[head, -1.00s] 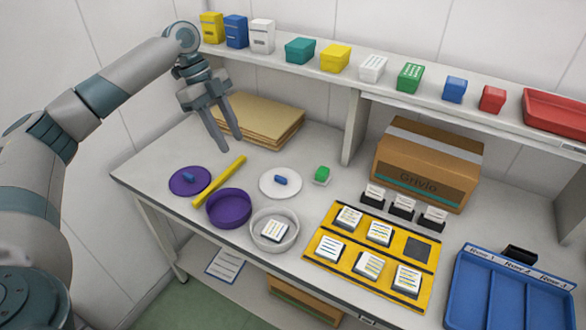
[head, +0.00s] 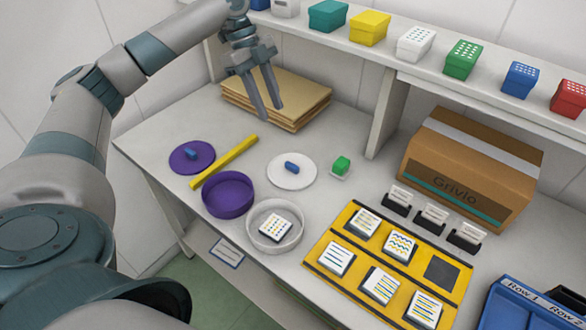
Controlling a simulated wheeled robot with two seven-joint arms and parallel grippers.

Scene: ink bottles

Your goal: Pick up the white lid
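The white lid (head: 291,177) is a flat round disc with a small blue handle (head: 292,167) on top. It lies on the table between the yellow bar and the green block. My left gripper (head: 268,112) is open and empty, high above the table in front of the stacked brown folders, up and to the left of the lid. Its fingers point down. A white round container (head: 253,232) without a cover stands in front of the lid and holds a patterned card block (head: 275,228). My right gripper is not in view.
A purple lid (head: 187,166), a yellow bar (head: 225,162) and a purple container (head: 229,193) lie left of the white lid. Brown folders (head: 300,95), a cardboard box (head: 468,170) and a yellow card tray (head: 330,265) stand around.

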